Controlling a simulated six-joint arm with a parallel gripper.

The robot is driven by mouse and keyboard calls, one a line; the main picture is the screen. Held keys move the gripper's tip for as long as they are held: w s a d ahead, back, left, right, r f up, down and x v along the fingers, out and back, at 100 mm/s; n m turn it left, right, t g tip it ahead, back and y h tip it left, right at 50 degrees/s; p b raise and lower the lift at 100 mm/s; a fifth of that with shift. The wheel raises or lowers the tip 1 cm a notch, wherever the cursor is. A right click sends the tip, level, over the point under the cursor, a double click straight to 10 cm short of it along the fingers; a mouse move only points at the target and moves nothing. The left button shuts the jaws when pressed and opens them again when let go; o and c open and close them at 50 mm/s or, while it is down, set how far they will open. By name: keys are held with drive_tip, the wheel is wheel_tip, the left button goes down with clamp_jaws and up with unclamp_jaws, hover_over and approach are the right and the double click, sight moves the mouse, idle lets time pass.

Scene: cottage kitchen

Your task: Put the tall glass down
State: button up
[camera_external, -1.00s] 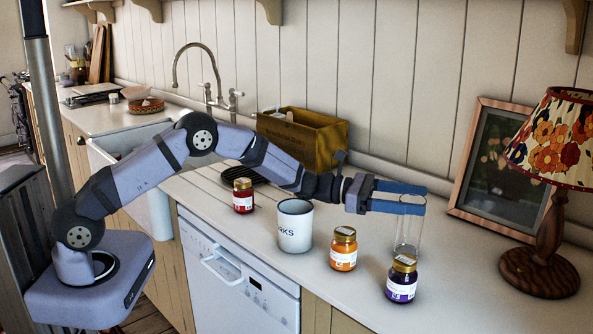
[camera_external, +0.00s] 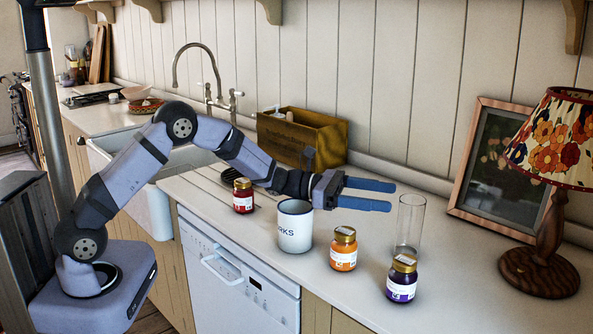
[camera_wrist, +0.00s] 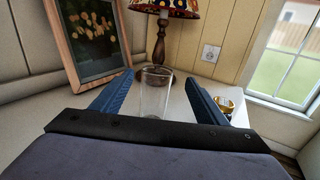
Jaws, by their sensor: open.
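The tall glass (camera_external: 410,225) is clear and empty and stands upright on the counter, behind the purple jar. It also shows in the wrist view (camera_wrist: 155,92), between and beyond my fingers. My gripper (camera_external: 394,196) is open and empty. Its blue fingertips stop a little to the left of the glass, apart from it. The lower part of the glass is partly hidden by the purple jar in the external view and by the gripper body in the wrist view.
A purple jar (camera_external: 402,280), an orange jar (camera_external: 343,250), a white mug (camera_external: 295,228) and a red jar (camera_external: 243,197) stand along the counter (camera_external: 455,290). A picture frame (camera_external: 455,185) and a flowered lamp (camera_external: 548,225) are at the right. A wooden box (camera_external: 300,138) stands behind.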

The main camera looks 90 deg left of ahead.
drive_tip(key=s+d+f+m+g+h, duration=0.2)
drive_tip(key=s+d+m+g, duration=0.15)
drive_tip(key=d, duration=0.45)
drive_tip(key=s+d+f+m+g+h, duration=0.25)
drive_tip(key=d+m, duration=0.25)
drive_tip(key=d, duration=0.3)
drive_tip(key=s+d+f+m+g+y, duration=0.1)
drive_tip(key=s+d+f+m+g, duration=0.3)
drive_tip(key=s, duration=0.3)
drive_tip(key=s+d+f+m+g+y, duration=0.1)
drive_tip(key=s+d+f+m+g, duration=0.2)
drive_tip(key=s+d, duration=0.35)
drive_tip(key=s+a+f+m+g+y, duration=0.2)
drive_tip(key=s+m+y, duration=0.1)
drive_tip(key=s+m, duration=0.5)
drive_tip(key=s+a+f+m+g+y, duration=0.2)
drive_tip(key=s+a+m+y, duration=0.1)
drive_tip(key=s+m, duration=0.6)
drive_tip(key=s+y, duration=0.1)
drive_tip(key=s, duration=0.2)
drive_tip(key=shift+a+f, duration=0.15)
drive_tip(key=shift+f, duration=0.2)
drive_tip(key=shift+y, duration=0.25)
wheel_tip(320, 180, up, 4)
drive_tip(key=p, duration=0.3)
drive_tip(key=shift+f+p, duration=0.15)
drive_tip(key=shift+p, duration=0.2)
